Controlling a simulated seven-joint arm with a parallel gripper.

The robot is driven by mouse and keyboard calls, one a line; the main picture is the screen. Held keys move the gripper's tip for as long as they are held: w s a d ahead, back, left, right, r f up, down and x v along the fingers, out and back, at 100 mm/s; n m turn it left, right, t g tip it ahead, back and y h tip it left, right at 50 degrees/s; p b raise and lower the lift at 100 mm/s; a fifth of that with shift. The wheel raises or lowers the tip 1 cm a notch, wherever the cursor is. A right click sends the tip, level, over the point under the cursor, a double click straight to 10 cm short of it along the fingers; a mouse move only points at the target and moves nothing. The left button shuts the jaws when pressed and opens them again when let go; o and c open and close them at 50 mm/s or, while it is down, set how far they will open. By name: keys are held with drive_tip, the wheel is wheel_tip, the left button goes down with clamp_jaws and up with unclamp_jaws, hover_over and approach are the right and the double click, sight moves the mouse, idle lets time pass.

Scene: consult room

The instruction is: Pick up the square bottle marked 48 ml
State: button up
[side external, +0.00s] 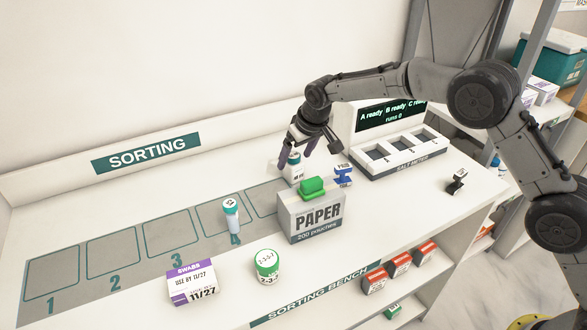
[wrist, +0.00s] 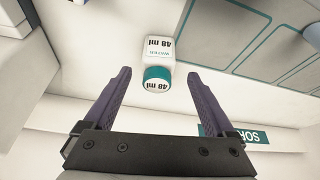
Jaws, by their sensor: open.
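The square bottle marked 48 ml (wrist: 158,52) is white with a teal cap. In the wrist view it lies just ahead of my fingertips, its cap at the gap between them. In the side view the bottle (side external: 295,171) stands behind the paper box, partly hidden by it and my fingers. My gripper (side external: 297,157) is open and empty, reaching down over the bottle from behind. In the wrist view my gripper (wrist: 158,74) has one purple finger on each side of the cap, apart from it.
The paper box (side external: 313,217) with a green block (side external: 312,187) on top stands in front. A teal-capped bottle (side external: 231,216), a green-lidded jar (side external: 267,266) and a swabs box (side external: 192,283) stand left. The salt meter (side external: 402,152) is right.

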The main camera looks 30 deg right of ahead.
sight(294, 165)
drive_tip(key=x, duration=0.4)
drive_tip(key=shift+d+f, duration=0.2)
clamp_jaws()
